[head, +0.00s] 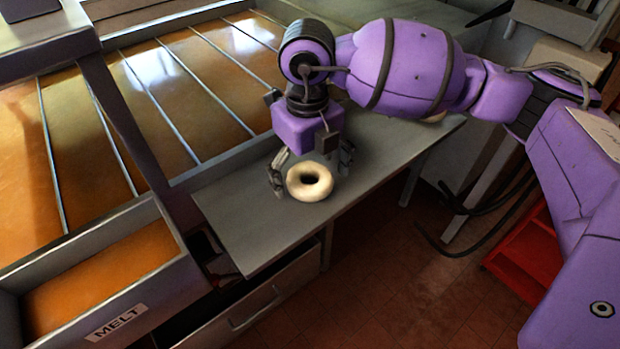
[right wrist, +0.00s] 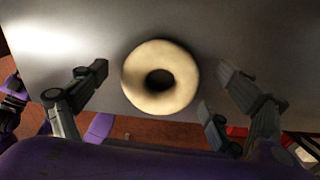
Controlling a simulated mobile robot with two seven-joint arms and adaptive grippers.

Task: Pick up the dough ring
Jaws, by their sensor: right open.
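A pale dough ring (head: 309,181) lies flat on the grey metal counter (head: 243,233), near its front edge. My right gripper (head: 311,173) is above the counter, with its fingers spread on the left and right of the ring. In the right wrist view the dough ring (right wrist: 160,78) shows between the open fingers of the right gripper (right wrist: 160,88), with gaps on both sides. I cannot tell from these views how high the fingertips are above the counter. My left gripper is not in view.
Trays of orange-brown glaze (head: 180,95) with metal dividers lie left of and behind the counter. A red rack (head: 525,250) stands on the tiled floor at the right. The counter's front left part is clear.

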